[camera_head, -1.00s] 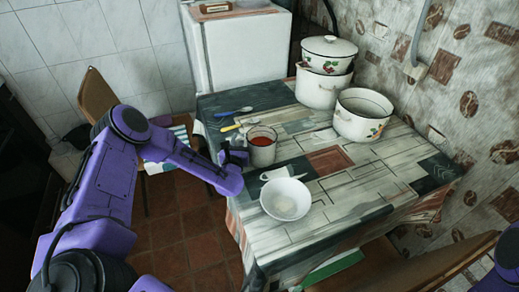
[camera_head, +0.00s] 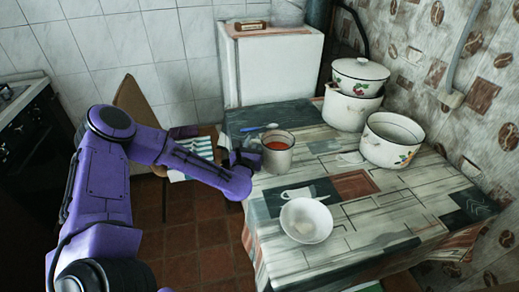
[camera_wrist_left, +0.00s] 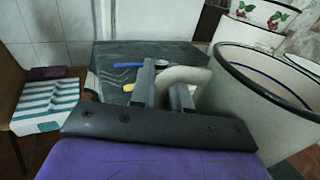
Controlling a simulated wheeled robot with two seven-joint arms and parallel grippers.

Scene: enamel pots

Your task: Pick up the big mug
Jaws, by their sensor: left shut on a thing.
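The big mug (camera_head: 278,158) is pale enamel with a dark rim and holds something red. It is upright near the table's left side and appears slightly above the tabletop. My left gripper (camera_head: 249,158) is at the mug's left side, shut on its handle. In the left wrist view the mug (camera_wrist_left: 245,105) fills the right side, with its dark blue rim tilted across the picture. There the pale handle (camera_wrist_left: 190,74) passes at the gripper's two grey fingers (camera_wrist_left: 165,88). The mug's base is out of the wrist view. My right gripper is not in view.
A white bowl (camera_head: 306,221) stands nearer on the table (camera_head: 375,212). A lidded pot (camera_head: 358,77) on another pot (camera_head: 350,110) and an open pot (camera_head: 393,140) stand at the back right. A blue spoon (camera_head: 260,127) lies behind the mug. A stool with a striped cloth (camera_head: 196,152) is left.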

